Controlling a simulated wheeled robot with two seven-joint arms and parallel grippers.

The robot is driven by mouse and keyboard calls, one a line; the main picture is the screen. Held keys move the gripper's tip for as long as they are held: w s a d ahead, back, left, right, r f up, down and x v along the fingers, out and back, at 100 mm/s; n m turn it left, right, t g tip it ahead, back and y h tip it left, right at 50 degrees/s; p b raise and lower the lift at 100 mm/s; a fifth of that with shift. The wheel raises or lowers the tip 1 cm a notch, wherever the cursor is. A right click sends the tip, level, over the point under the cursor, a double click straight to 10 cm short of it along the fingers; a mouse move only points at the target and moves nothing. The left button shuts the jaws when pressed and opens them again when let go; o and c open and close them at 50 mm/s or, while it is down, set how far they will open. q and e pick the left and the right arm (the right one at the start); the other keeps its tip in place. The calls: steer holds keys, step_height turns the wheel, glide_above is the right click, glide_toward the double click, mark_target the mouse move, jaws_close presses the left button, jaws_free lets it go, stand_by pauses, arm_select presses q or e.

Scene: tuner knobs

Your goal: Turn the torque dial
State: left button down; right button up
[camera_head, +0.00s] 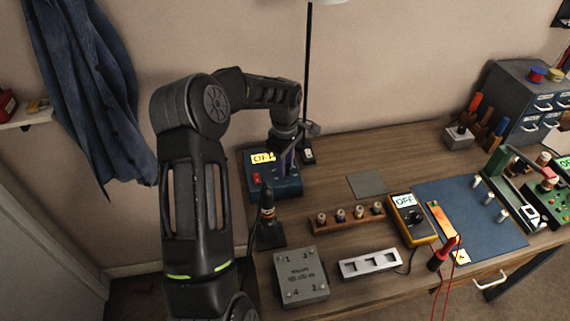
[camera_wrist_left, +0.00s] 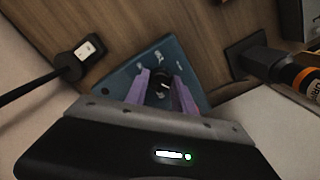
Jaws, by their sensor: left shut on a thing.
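The blue control box (camera_head: 287,187) stands at the left back of the bench, with a lit display reading OFF (camera_head: 262,157) and a red switch (camera_head: 257,178). In the left wrist view its blue top (camera_wrist_left: 122,82) carries a black round dial (camera_wrist_left: 159,82) with small pale markings around it. I take this as the torque dial. My left gripper (camera_head: 285,160) reaches down over the box. Its purple fingers (camera_wrist_left: 160,92) are shut on the dial from both sides. The dial is hidden by the gripper in the head view. My right gripper is not in view.
A dark tool with an orange band (camera_head: 267,207) stands in a holder in front of the box.

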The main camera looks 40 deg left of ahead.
arm_select(q)
steer(key=shift+m+b, duration=0.3)
steer(key=shift+m, duration=0.1)
steer(key=m+b, duration=0.1)
steer(key=m, duration=0.2)
steer(key=shift+m+b, duration=0.3)
steer(key=shift+b, duration=0.05)
steer(key=m+b, duration=0.1)
steer(key=m, duration=0.5)
steer(key=shift+b, duration=0.3)
steer(key=m, duration=0.6)
steer(key=shift+m+b, duration=0.4)
steer(key=m, duration=0.6)
steer(key=shift+r+m, duration=0.1)
steer(key=shift+m, duration=0.2)
steer(key=c, duration=1.1)
jaws_free()
steer(key=shift+o, duration=0.2)
